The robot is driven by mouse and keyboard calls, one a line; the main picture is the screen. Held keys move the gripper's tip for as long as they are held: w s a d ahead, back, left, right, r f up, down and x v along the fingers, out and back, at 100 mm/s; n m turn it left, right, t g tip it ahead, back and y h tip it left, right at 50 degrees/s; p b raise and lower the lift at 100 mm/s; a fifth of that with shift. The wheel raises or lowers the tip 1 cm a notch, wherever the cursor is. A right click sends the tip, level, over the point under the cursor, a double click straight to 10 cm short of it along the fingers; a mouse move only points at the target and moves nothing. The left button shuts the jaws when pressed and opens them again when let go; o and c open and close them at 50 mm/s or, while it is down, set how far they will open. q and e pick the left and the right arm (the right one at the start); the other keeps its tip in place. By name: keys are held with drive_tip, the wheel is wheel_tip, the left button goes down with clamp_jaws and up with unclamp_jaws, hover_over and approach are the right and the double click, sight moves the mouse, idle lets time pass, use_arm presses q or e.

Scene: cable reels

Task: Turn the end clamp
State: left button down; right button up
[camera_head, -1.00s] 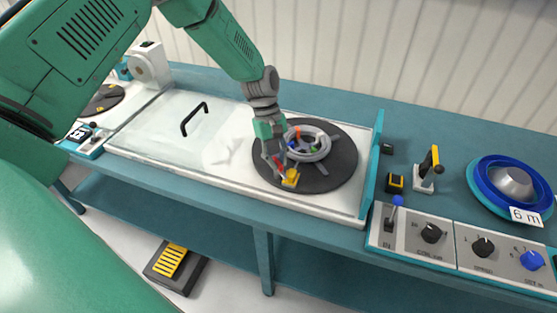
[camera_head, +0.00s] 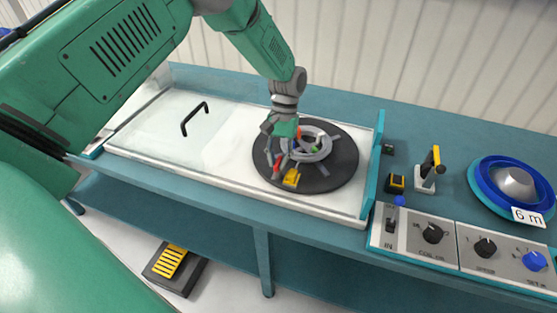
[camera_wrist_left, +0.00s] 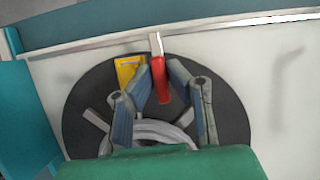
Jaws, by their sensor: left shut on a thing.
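The end clamp shows as a yellow block (camera_head: 291,177) with a red lever (camera_head: 277,162) beside it, near the front edge of the dark round plate (camera_head: 335,178). In the left wrist view, the red lever (camera_wrist_left: 161,82) lies between the two fingers, with the yellow block (camera_wrist_left: 128,70) just left of it. My left gripper (camera_head: 278,164) is shut on the red lever from above. A grey cable coil (camera_head: 318,150) lies on the plate behind the clamp. The fingers and wrist hide part of the clamp and coil. My right gripper is not in view.
A white panel with a black handle (camera_head: 194,118) lies left of the plate. A teal upright edge (camera_head: 372,165) stands at its right. Further right are a yellow-handled lever (camera_head: 430,168), a control panel with knobs (camera_head: 433,233) and a blue reel (camera_head: 484,178).

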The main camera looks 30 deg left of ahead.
use_arm(q)
drive_tip(key=shift+w+m, duration=0.25)
drive_tip(key=shift+m, duration=0.15)
drive_tip(key=c, duration=1.7)
unclamp_jaws()
drive_tip(key=shift+o, duration=0.6)
drive_tip(key=shift+w+f, duration=0.1)
drive_tip(key=shift+f, duration=0.05)
drive_tip(key=shift+a+r, duration=0.1)
drive_tip(key=shift+r, duration=0.2)
drive_tip(key=d+v, duration=0.1)
drive_tip(key=v, duration=1)
drive_tip(key=shift+w+a, duration=0.3)
drive_tip(key=shift+a, duration=0.1)
drive_tip(key=shift+r, duration=0.15)
